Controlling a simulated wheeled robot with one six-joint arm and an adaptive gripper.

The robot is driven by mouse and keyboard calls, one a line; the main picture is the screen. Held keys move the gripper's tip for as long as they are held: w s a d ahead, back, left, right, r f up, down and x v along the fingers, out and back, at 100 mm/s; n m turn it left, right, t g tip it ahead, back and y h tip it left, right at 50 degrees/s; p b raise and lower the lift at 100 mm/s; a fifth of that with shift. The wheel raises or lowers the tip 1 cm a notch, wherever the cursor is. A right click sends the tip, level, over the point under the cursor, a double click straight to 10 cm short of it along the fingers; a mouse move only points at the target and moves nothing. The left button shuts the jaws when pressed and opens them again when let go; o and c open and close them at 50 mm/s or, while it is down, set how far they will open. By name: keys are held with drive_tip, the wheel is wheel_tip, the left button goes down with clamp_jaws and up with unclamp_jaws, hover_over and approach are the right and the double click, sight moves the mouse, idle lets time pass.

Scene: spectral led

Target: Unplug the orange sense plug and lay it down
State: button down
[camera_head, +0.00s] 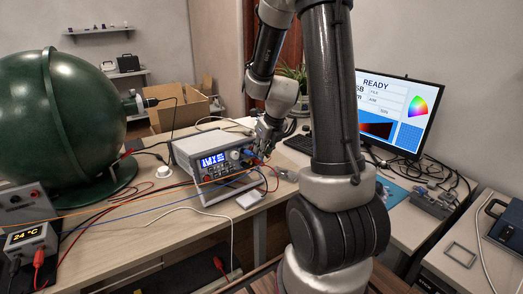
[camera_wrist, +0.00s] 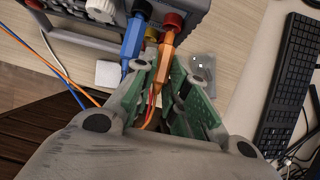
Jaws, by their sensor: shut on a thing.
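The orange sense plug (camera_wrist: 167,48) is in the wrist view, its front end at a red socket on the power supply's front panel. I cannot tell whether its tip is fully seated. My gripper (camera_wrist: 162,68) is shut on the orange plug, one green finger pad on each side. A blue plug (camera_wrist: 132,42) stands in the panel just left of it. In the head view my gripper (camera_head: 263,151) is at the right end of the power supply (camera_head: 206,142), whose blue display is lit. The orange plug is mostly hidden there.
A white square pad (camera_head: 250,199) lies on the bench in front of the supply. Orange and blue leads (camera_head: 120,210) cross the bench to the left. A keyboard (camera_wrist: 288,78) and a monitor (camera_head: 398,110) stand to the right. A green sphere (camera_head: 60,110) fills the left.

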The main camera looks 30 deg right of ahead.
drive_tip(key=shift+s+r, duration=0.15)
drive_tip(key=shift+s, duration=0.5)
drive_tip(key=shift+s, duration=0.25)
drive_tip(key=shift+s+r, duration=0.1)
drive_tip(key=shift+s, duration=0.3)
drive_tip(key=shift+d+r, duration=0.1)
